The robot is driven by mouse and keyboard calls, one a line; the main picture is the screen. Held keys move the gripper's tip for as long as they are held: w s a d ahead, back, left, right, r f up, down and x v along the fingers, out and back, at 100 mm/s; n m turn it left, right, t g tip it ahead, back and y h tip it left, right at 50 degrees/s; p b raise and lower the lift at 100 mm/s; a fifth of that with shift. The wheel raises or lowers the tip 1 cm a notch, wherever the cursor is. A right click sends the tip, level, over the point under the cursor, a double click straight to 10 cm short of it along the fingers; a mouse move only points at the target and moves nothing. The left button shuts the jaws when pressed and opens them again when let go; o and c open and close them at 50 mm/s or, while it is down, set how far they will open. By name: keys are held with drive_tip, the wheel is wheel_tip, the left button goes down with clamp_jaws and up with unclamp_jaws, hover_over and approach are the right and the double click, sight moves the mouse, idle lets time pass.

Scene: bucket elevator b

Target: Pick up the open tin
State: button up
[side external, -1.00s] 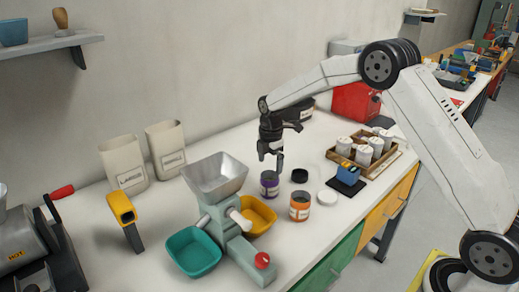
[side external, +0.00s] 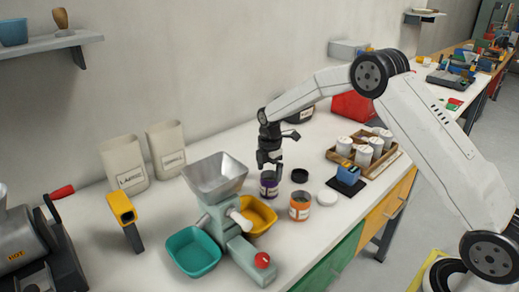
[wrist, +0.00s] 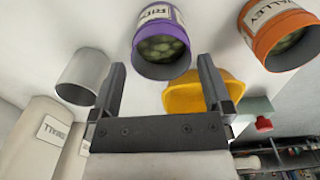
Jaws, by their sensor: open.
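Two open tins stand on the white bench. One has a purple label and rim (side external: 268,187) and stands just below my gripper (side external: 269,165); in the wrist view the purple tin (wrist: 160,45) shows green contents and sits just past the fingertips, in line with the gap. The other tin is orange (side external: 299,208), to its right and nearer the camera; the orange tin also shows in the wrist view (wrist: 280,35) with green contents. My gripper (wrist: 162,66) is open and empty. Whether the fingers overlap the purple tin's rim, I cannot tell.
A dark lid (side external: 300,175) and a white lid (side external: 327,197) lie near the tins. A blue block on a dark pad (side external: 347,178) and a wooden crate of jars (side external: 365,150) stand right. The mill with its hopper (side external: 215,175) and yellow bin (side external: 260,215) stand left.

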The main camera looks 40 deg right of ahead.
drive_tip(key=shift+f, duration=2.3)
drive_tip(key=shift+s, duration=0.1)
clamp_jaws()
